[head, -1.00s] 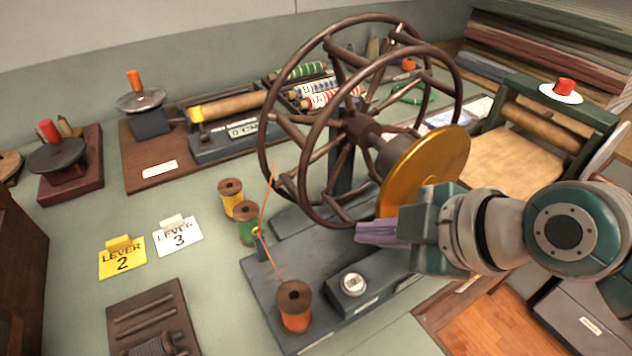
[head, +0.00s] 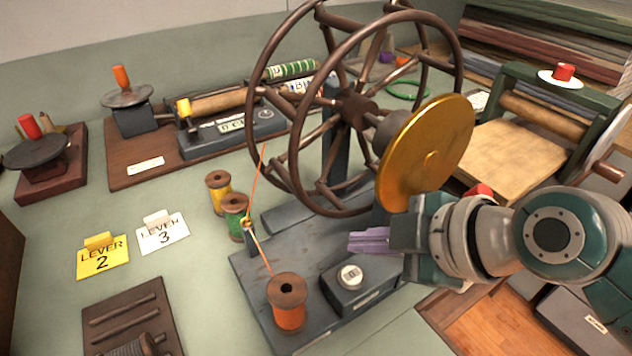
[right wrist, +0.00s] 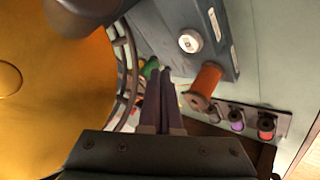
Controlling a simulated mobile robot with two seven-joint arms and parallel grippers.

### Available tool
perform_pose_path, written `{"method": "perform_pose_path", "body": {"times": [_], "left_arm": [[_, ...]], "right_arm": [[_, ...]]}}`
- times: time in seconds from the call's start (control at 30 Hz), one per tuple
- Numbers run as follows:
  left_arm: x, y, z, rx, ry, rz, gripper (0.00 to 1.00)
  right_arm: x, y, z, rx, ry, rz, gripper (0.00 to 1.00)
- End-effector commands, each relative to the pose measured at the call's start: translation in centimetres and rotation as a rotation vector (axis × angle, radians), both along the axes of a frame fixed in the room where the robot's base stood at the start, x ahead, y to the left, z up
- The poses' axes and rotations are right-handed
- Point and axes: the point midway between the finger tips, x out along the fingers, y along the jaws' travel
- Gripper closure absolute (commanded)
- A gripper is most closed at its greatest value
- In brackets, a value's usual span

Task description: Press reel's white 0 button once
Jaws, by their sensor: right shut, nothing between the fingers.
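The reel is a large brown spoked wheel (head: 300,130) with a gold disc (head: 428,152) on its near side, standing on a dark grey base (head: 262,300). The white 0 button (head: 350,276) sits on top of a small grey box at the base's front; in the right wrist view it (right wrist: 190,41) is at the upper middle. My right gripper (head: 352,241) is shut and empty, with its purple fingers pointing left, above and behind the button, apart from it. In the right wrist view its fingers (right wrist: 165,85) are together. My left gripper is not in view.
An orange spool (head: 288,305) stands left of the button box, with an orange thread rising from it. Green (head: 236,215) and yellow (head: 218,190) spools stand further back. Lever cards 2 (head: 102,258) and 3 (head: 162,234) lie at left. A roller press (head: 520,150) stands at right.

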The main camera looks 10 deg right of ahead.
Motion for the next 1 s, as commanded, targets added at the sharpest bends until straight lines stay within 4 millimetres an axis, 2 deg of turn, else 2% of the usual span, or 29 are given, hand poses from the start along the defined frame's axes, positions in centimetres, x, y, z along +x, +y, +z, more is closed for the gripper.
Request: {"method": "perform_pose_path", "body": {"times": [0.03, 0.07, 0.3, 1.0], "left_arm": [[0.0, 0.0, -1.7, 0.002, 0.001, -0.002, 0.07], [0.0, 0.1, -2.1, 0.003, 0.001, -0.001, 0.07], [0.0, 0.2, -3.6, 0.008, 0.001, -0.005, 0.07], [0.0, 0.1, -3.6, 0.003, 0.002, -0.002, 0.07]], "right_arm": [[0.0, 0.0, -1.6, 0.001, 0.001, -0.001, 1.00], [0.0, 0.0, -2.0, 0.001, 0.002, -0.001, 1.00], [0.0, 0.0, -3.9, -0.001, 0.000, 0.002, 1.00], [0.0, 0.0, -3.9, 0.000, 0.001, 0.001, 1.00]]}}
